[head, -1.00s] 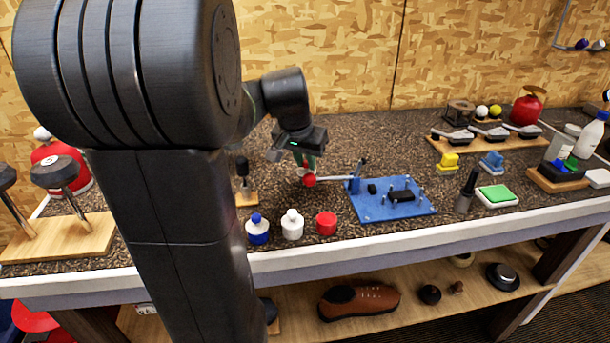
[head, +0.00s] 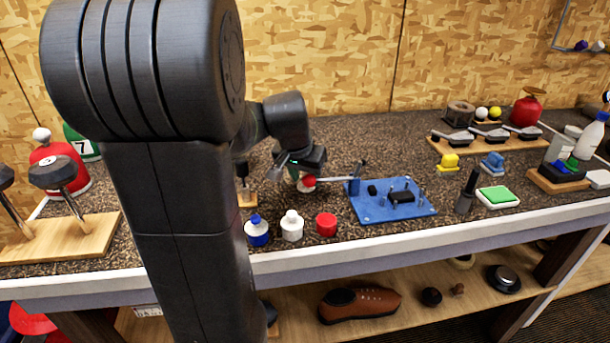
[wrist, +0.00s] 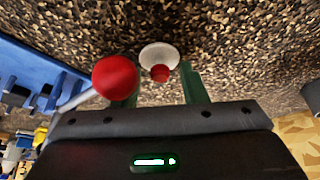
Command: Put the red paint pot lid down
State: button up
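A white disc-shaped lid with a red knob (wrist: 159,58) lies on the dark speckled bench, knob towards the wrist camera. In the head view it shows only as a small white patch under my gripper (head: 298,176), partly hidden. My gripper also shows in the wrist view (wrist: 160,88); its two green fingers are spread, with visible gaps on both sides of the red knob. Whether the fingertips touch the disc's edge, I cannot tell. The red paint pot (head: 326,224) stands near the bench's front edge, with no separate lid visible on it.
A red ball on a metal rod (wrist: 115,77) sticks out close beside my left finger, from a blue fixture board (head: 390,210). A small wooden stand (head: 246,199) is left of my gripper.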

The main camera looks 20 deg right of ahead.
jog(key=p+v, duration=0.1)
jog(key=v, duration=1.1)
jog(key=shift+r, duration=0.25)
jog(key=shift+w+d+f, duration=0.1)
jog(key=x, duration=0.6)
jog(key=b+x, duration=0.1)
jog(key=x, duration=0.5)
jog(key=shift+f, duration=0.5)
notch_tip(320, 180, up, 3)
jog(key=shift+r+p, duration=0.15)
jog(key=shift+p, duration=0.15)
jog(key=shift+r, duration=0.5)
